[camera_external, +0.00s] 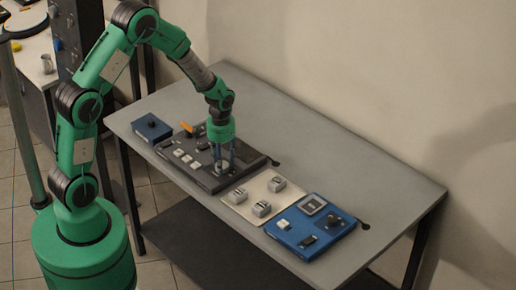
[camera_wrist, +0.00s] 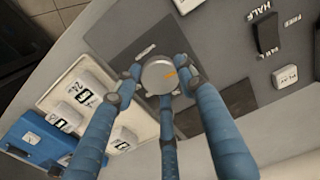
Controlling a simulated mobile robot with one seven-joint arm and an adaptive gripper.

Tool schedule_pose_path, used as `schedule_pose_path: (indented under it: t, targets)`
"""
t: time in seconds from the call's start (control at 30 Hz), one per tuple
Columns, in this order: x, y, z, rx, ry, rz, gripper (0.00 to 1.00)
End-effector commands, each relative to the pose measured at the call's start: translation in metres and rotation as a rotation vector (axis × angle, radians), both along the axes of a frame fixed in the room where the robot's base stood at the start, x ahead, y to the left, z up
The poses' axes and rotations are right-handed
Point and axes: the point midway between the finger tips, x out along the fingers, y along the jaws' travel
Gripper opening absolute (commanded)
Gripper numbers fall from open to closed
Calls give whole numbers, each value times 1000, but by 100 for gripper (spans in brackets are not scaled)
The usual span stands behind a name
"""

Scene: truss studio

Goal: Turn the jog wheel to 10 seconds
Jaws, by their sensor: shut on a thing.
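My gripper (camera_wrist: 160,85) has three blue fingers closed around the wheel's rim. In the external view my gripper (camera_external: 222,166) points down onto the right part of the dark console (camera_external: 203,183). There the fingers mostly hide the wheel.
A cream panel (camera_external: 232,208) with several light-grey blocks lies right of the console, then a blue panel (camera_external: 320,246). A small blue box (camera_external: 152,126) sits at the left. A black switch (camera_wrist: 266,33) and a PLAY key (camera_wrist: 285,76) are near the wheel. The table's back right is clear.

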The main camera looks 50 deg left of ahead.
Motion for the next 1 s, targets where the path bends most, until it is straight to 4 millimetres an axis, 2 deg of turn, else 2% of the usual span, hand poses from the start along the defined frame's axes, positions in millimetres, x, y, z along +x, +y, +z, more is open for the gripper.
schedule_pose_path:
  t: [0.6,1.0]
  targets:
    - [6,0,4,3,-13,-381,14]
    - [7,-1,4,3,-16,-452,14]
